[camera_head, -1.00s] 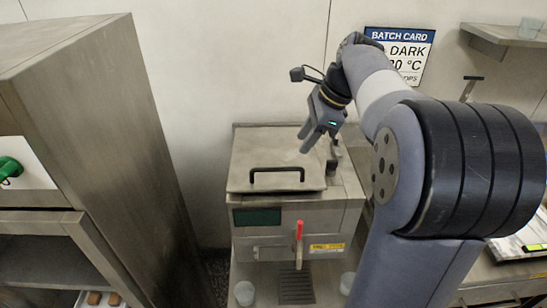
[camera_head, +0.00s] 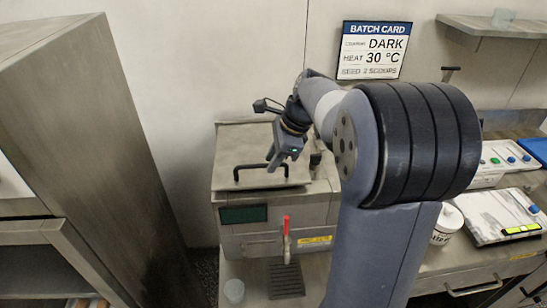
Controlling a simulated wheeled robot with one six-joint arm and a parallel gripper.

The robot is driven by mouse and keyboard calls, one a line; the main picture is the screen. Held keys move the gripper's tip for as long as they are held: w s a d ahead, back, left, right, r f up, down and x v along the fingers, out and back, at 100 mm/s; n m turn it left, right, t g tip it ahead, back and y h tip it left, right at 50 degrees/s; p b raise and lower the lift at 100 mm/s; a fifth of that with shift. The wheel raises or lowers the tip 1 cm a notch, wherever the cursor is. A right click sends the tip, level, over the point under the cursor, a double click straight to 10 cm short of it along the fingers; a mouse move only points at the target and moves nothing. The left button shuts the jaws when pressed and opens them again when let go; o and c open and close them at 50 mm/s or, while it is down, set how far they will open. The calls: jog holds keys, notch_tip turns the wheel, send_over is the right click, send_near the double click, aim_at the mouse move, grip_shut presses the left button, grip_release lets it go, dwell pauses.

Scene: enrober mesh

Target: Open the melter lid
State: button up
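The melter (camera_head: 240,240) is a steel box on the counter, with a dark display and a red-handled tap on its front. Its flat lid (camera_head: 240,140) lies closed on top. A black bar handle (camera_head: 262,166) stands near the lid's front edge. My gripper (camera_head: 275,165) points down over the lid, at the right part of the handle in the picture. Its fingers look close together, and the gap between them cannot be made out. Whether they touch the handle cannot be told.
A tall steel cabinet (camera_head: 110,130) stands at the left. A clear cup (camera_head: 234,291) stands below the melter's front. A batch card (camera_head: 374,50) hangs on the wall.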

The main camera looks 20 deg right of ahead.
grip_shut()
dwell(0.3)
